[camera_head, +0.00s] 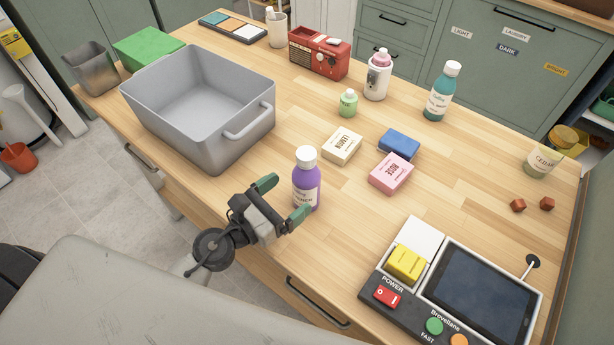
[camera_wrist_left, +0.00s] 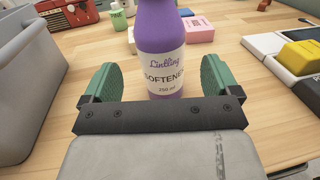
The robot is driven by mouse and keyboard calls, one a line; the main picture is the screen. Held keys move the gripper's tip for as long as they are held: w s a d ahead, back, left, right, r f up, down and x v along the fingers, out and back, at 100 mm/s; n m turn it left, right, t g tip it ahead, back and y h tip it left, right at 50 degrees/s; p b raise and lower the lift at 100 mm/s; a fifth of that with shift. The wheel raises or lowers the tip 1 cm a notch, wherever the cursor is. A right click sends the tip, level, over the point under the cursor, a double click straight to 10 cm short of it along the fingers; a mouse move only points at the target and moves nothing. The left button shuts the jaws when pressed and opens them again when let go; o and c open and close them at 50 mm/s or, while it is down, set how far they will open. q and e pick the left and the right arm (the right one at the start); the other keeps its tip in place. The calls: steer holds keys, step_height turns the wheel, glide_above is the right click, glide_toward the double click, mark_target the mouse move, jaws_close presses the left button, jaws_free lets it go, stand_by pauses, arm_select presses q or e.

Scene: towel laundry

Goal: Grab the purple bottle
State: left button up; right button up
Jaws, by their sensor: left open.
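The purple bottle (camera_head: 306,187) with a white cap stands upright on the wooden table, near its front edge. My left gripper (camera_head: 283,200) is open just in front of the bottle. In the left wrist view the bottle (camera_wrist_left: 160,50) stands upright beyond the open left gripper (camera_wrist_left: 160,82), with its label, reading "SOFTENER", facing the camera. One green finger is to each side of it, and gaps show between fingers and bottle. The bottle's cap is out of that view. My right gripper is not in view.
A grey bin (camera_head: 180,125) stands left of the bottle. Soap boxes in cream (camera_head: 342,146), pink (camera_head: 391,173) and blue (camera_head: 399,144) lie behind it. A control panel (camera_head: 450,290) is at the front right. A teal bottle (camera_head: 441,92) stands farther back.

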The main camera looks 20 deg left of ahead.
mark_target(296, 189)
arm_select(q)
steer(key=x, duration=0.1)
steer(key=p+x, duration=0.1)
steer(key=x, duration=0.1)
steer(key=p+x, duration=0.1)
steer(key=x, duration=0.1)
steer(key=shift+d+r, duration=0.1)
steer(key=shift+r, duration=0.3)
steer(key=shift+w+d+f+p, duration=0.15)
steer(key=shift+w+d+p, duration=0.05)
steer(key=shift+w+p, duration=0.15)
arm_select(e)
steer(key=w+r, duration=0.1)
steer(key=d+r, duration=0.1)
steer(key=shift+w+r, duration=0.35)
arm_select(q)
steer(key=shift+s, duration=0.1)
steer(key=shift+c, duration=0.3)
